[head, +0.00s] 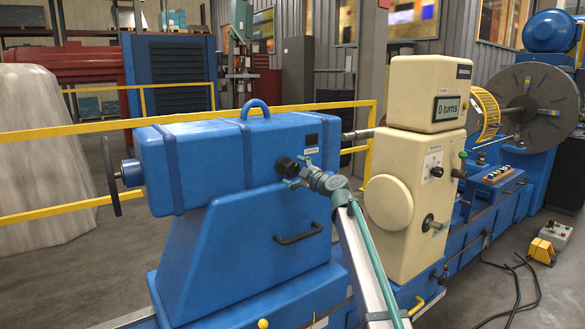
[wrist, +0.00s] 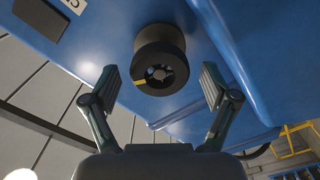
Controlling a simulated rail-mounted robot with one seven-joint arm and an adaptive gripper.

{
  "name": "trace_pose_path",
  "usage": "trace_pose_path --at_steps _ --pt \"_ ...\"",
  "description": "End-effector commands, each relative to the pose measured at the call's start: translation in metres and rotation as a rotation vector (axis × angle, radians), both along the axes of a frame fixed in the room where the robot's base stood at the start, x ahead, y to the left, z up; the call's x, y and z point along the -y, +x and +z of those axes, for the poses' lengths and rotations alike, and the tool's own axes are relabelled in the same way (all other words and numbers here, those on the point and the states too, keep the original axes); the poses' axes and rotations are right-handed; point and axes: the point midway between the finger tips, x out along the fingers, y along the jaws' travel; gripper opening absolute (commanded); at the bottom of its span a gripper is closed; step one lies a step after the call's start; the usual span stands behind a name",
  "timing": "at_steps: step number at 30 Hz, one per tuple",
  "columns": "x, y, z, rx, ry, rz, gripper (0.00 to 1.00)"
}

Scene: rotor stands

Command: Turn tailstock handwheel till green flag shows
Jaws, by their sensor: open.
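The blue tailstock housing (head: 215,160) fills the left of the head view. A black handwheel (head: 116,176) stands on its far left end, seen nearly edge-on. A short black round knob (head: 284,165) sticks out of its front side. In the wrist view this knob (wrist: 160,45) has a hollow face and a yellow mark at its lower left rim. A small black window (head: 312,139) with a white label sits near the knob; no green shows on it. My gripper (wrist: 159,74) is open and empty, its fingers on either side of the knob's end, apart from it.
A cream cabinet (head: 402,215) stands right of the tailstock, with a display (head: 447,108) reading "0 turns". A black handle (head: 299,234) lies below the knob. A yellow rail (head: 60,130) runs behind. Cables lie on the floor at right.

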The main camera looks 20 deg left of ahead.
Motion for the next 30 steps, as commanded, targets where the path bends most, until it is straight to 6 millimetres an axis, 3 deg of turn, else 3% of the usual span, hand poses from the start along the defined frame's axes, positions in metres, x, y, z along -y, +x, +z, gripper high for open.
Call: trace_pose_path --at_steps 4,13,24,30 --pt "-0.0113 0.0083 0.0010 0.000 -0.001 -0.001 0.86" --pt "-0.0129 0.0084 -0.0001 0.000 0.001 -0.001 0.86" --pt "-0.0129 0.0082 -0.0001 0.000 0.000 0.000 0.25" --pt "-0.0129 0.0083 -0.0010 -0.008 0.005 0.000 0.25"
